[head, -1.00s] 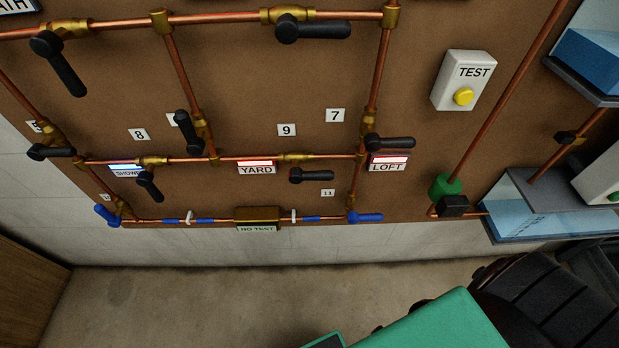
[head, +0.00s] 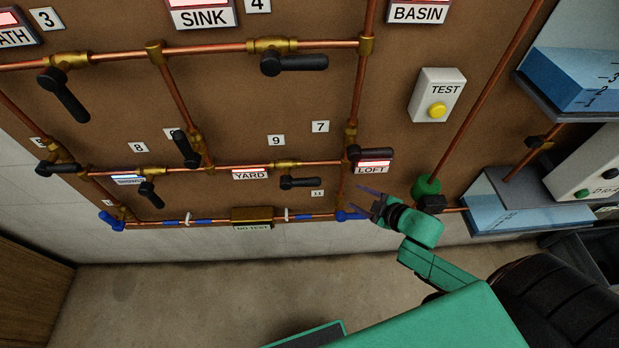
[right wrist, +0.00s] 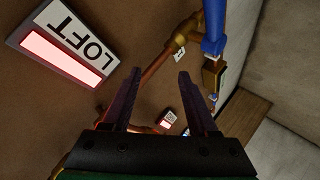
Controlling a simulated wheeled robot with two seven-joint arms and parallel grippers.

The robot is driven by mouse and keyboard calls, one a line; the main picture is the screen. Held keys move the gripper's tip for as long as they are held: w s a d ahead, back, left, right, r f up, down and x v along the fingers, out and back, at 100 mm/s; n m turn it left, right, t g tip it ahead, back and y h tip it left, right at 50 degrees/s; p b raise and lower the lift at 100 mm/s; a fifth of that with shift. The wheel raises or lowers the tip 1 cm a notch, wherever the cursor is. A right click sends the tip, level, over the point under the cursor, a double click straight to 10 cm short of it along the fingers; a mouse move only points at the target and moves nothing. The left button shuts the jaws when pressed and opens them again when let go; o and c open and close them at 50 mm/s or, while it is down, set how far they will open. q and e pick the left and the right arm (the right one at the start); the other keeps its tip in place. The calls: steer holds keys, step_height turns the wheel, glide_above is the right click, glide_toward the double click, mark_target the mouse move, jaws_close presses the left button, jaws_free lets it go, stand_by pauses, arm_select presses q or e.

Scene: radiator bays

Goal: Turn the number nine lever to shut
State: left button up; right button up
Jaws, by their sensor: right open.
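The number nine lever (head: 300,183) is a black handle on a brass valve (head: 285,164) in the lower horizontal copper pipe. It points right, roughly along the pipe, below the label 9 (head: 276,140) and right of the YARD sign. My right gripper (head: 361,202) is open and empty, to the right of this lever and apart from it, near the blue lever (head: 350,216). Its two dark fingers (right wrist: 158,76) also show spread in the right wrist view. I cannot make out the number nine lever there. My left gripper is out of view.
The lit LOFT sign (head: 374,168) is just above my right gripper and large in the right wrist view (right wrist: 68,48). Other black levers, the TEST box (head: 437,95) and a green-capped pipe (head: 427,187) surround it. Clear floor (head: 170,295) lies below the board.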

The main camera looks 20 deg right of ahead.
step_height(320, 180, up, 8)
steer(key=s+a+n+y, duration=0.1)
steer(key=a+n+y, duration=0.1)
steer(key=n+y, duration=0.4)
steer(key=n+g+y, duration=0.3)
steer(key=n, duration=0.2)
glide_toward(306, 183)
steer(key=x, duration=0.9)
steer(key=shift+w+f+p, duration=0.3)
steer(key=shift+w+f, duration=0.05)
steer(key=shift+w, duration=0.15)
steer(key=shift+w+a+f, duration=0.15)
steer(key=shift+a+f, duration=0.05)
steer(key=shift+a, duration=0.1)
jaws_close()
